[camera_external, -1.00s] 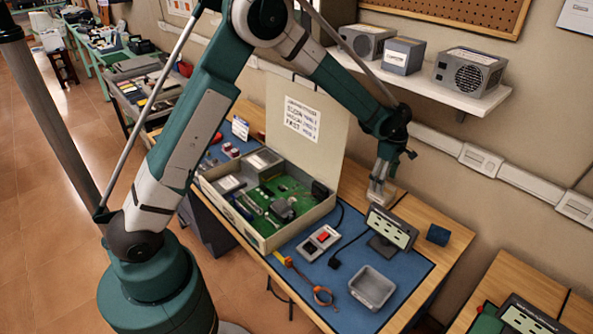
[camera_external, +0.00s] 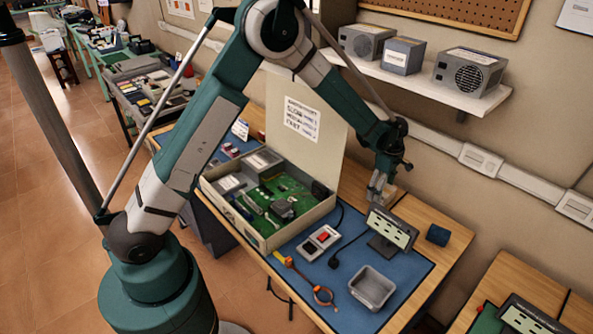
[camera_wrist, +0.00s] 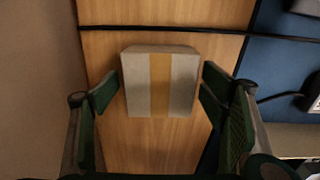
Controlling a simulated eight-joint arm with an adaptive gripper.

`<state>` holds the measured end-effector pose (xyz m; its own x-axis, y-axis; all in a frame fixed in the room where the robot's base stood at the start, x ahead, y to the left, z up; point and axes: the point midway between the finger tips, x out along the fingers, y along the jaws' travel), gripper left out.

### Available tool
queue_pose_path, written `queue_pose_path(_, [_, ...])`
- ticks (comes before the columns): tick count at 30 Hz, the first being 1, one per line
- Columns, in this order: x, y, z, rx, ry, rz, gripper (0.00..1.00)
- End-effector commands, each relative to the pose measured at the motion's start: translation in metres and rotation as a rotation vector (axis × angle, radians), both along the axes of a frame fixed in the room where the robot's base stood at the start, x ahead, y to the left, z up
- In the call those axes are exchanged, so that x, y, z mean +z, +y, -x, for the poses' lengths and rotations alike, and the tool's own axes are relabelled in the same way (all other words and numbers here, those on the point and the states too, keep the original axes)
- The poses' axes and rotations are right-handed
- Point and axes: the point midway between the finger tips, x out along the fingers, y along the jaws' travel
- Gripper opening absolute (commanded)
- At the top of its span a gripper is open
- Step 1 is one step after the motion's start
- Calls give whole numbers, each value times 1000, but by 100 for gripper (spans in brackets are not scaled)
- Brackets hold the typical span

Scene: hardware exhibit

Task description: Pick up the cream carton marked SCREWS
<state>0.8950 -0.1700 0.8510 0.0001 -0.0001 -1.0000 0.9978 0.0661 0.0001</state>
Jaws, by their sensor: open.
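In the wrist view, a pale cream-grey carton (camera_wrist: 135,82) with a tan tape strip down its middle sits on the wooden tabletop. No SCREWS marking is readable on the faces I see. My gripper (camera_wrist: 160,90) is open, with one green-padded finger on each side of the carton. Narrow gaps seem to show at both sides, but I cannot tell how deep the fingers reach around it. In the external view, my gripper (camera_external: 379,188) is low over the back of the bench, and the carton there is mostly hidden behind it.
A tilted display panel (camera_external: 391,228) stands just in front and right of my gripper. The open case (camera_external: 262,238) with its raised lid is to the left. A dark blue box (camera_external: 438,235) is to the right. A shelf (camera_external: 480,100) with grey units hangs above.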

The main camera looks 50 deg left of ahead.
Motion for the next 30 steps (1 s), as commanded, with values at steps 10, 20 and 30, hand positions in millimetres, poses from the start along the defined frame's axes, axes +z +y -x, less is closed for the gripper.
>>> queue_pose_path(10, [-15,0,0,0,0,0,72])
queue_pose_path(20, [-15,0,0,0,0,0,72])
queue_pose_path(30, [-15,0,0,0,0,0,39])
